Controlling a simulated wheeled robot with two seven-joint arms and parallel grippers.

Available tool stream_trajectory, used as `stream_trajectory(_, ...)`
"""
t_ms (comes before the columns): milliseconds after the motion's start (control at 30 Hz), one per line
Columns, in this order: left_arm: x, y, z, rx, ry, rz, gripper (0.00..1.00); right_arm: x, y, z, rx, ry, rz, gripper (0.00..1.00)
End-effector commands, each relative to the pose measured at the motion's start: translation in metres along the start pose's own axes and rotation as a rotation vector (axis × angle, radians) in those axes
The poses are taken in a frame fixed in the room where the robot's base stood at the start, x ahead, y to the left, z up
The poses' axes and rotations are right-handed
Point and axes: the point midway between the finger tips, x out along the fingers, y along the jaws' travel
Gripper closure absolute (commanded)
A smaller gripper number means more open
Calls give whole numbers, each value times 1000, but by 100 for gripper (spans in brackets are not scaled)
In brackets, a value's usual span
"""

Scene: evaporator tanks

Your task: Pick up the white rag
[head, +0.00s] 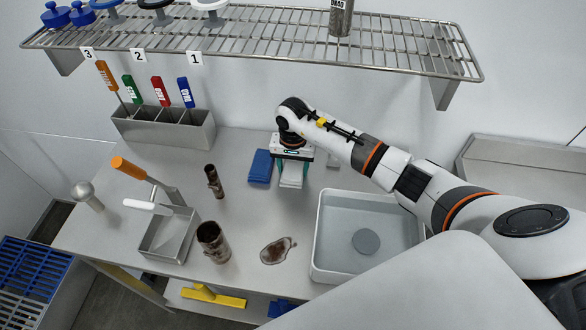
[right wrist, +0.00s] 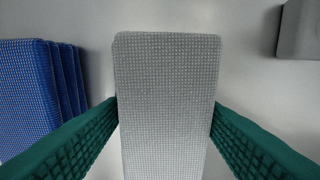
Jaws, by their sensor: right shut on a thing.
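The white rag (right wrist: 165,85) is a pale, textured folded block. In the right wrist view it stands between the two green fingers of my right gripper (right wrist: 164,118), which touch its left and right sides. In the head view my right gripper (head: 291,168) points down over the table, shut on the white rag (head: 291,180). The gripper hides the upper part of the rag there. I cannot tell whether the rag is on the table or slightly above it. My left gripper is not in view.
Blue rags (head: 260,168) lie just left of the white rag. A sink basin (head: 319,235) is at right front. A wire shelf (head: 270,45) overhangs the back.

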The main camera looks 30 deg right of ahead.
Motion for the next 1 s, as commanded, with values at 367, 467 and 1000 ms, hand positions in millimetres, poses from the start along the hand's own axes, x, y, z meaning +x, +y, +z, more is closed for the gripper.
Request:
stream_trajectory(367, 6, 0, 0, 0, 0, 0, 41, -15, 0, 2, -1, -5, 3, 67)
stream_trajectory(467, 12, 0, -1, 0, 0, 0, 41, -33, 0, 2, -1, -7, 3, 67)
stream_trajectory(1000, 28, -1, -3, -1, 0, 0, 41, -101, 0, 0, 1, 0, -1, 67)
